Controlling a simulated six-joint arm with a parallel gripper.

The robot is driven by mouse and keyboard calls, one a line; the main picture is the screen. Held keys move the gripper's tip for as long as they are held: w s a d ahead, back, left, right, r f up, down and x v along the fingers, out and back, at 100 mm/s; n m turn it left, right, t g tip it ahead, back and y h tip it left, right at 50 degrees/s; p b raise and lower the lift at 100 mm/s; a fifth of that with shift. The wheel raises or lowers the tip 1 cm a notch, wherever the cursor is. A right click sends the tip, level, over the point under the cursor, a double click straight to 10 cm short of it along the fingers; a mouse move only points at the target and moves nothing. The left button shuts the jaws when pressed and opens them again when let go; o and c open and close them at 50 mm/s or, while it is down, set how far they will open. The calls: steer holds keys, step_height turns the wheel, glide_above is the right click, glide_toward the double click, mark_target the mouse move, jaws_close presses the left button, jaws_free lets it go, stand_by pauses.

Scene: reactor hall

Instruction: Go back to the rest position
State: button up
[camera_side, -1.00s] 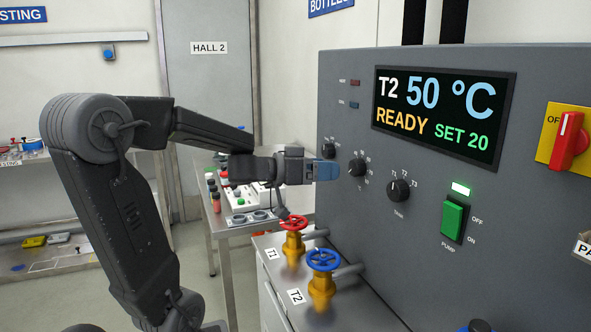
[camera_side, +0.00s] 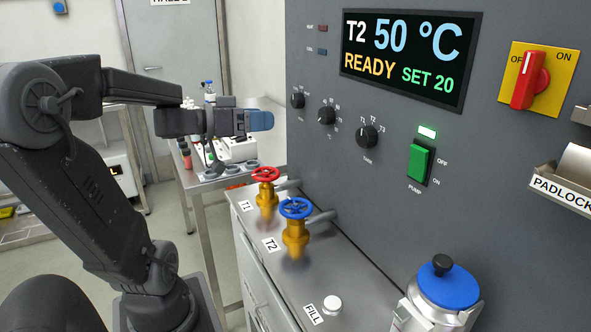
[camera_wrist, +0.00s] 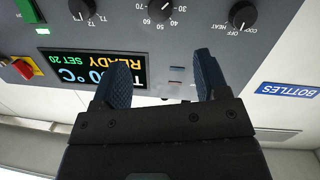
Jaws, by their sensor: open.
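My gripper (camera_side: 262,120) is open and empty, held in the air left of the grey control panel (camera_side: 400,150) in the side view. There is a visible gap between its blue fingertips and the panel's knobs. In the wrist view my gripper (camera_wrist: 162,78) shows its two blue fingers spread apart with nothing between them. The panel appears upside down behind them, and the left finger covers part of the display (camera_wrist: 75,70). In the side view the display (camera_side: 410,60) reads T2, 50 °C, READY, SET 20.
Red valve wheel T1 (camera_side: 265,174) and blue wheel T2 (camera_side: 296,208) stand on the cabinet below my gripper. A blue-lidded vessel (camera_side: 447,285) is at front right. Knobs (camera_side: 326,115), a green pump switch (camera_side: 420,163) and a red rotary switch (camera_side: 530,80) are on the panel.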

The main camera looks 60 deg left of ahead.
steer(key=w+d+n+g+y, duration=0.3)
steer(key=d+g+y, duration=0.15)
steer(key=y, duration=0.35)
steer(key=s+d+f+m+g+h, duration=0.2)
steer(key=s+d+f+g+h, duration=0.1)
steer(key=d, duration=0.4)
steer(key=s+d+f+m+g+h, duration=0.2)
steer(key=s+d+f+g+h, duration=0.1)
steer(key=s+d+f, duration=0.3)
steer(key=shift+s+d+g+h, duration=0.15)
steer(key=shift+d+g+h, duration=0.25)
steer(key=shift+d, duration=0.55)
steer(key=shift+c, duration=0.4)
